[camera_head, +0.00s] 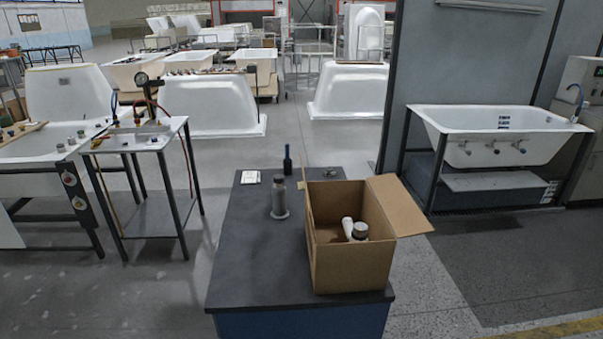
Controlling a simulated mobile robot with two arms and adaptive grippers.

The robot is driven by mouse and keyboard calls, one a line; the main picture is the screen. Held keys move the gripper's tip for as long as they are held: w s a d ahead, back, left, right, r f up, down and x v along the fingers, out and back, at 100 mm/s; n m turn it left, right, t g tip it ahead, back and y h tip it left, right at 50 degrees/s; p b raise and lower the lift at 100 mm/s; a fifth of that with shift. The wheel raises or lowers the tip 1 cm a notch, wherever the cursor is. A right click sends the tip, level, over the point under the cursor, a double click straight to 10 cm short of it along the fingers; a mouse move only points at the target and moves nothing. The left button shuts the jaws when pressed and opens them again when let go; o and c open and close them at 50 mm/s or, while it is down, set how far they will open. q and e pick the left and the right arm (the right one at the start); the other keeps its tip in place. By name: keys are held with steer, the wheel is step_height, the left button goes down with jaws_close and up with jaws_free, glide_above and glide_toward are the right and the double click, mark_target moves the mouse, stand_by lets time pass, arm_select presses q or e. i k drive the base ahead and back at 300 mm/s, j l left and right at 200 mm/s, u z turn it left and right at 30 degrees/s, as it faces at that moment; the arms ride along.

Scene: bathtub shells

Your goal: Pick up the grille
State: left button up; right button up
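No thing shows clearly enough for me to be sure it is the grille. A small flat metallic piece (330,172) lies at the back edge of the dark table (250,262), just behind the cardboard box. A small flat white piece (250,177) lies at the table's back left; its detail is too small to tell. Neither of my grippers is in view.
An open cardboard box (352,262) stands on the table's right, its right flap (400,207) sticking out. It holds white and grey fittings (354,230). A grey cylindrical fitting (279,200) and a dark bottle (287,160) stand left of it. The table's front left is clear.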

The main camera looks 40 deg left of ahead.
mark_target(329, 172)
steer(key=l+u, duration=0.1)
steer(key=u, duration=0.95)
